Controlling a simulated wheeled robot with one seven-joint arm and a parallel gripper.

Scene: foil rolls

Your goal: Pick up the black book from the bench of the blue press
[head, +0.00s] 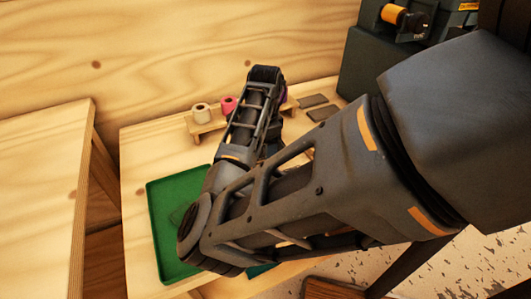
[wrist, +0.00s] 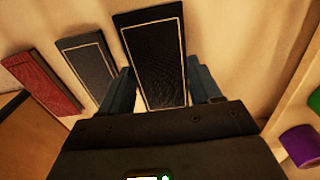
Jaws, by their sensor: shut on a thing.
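In the wrist view the black book (wrist: 152,45), with a thin light border line, lies between the two blue fingers of my gripper (wrist: 161,78). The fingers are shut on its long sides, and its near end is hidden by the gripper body. I cannot tell whether the book is clear of the surface. In the head view my arm hides the gripper and the held book. A dark press (head: 383,58) with an orange roll stands at the upper right; its colour looks nearly black there.
A dark grey book (wrist: 88,64) and a red book (wrist: 40,82) lie left of the held one. At right, a wooden rack carries a purple roll (wrist: 301,145) and a green roll. In the head view a green tray (head: 160,215) lies on the bench (head: 140,155), beside another table (head: 40,170).

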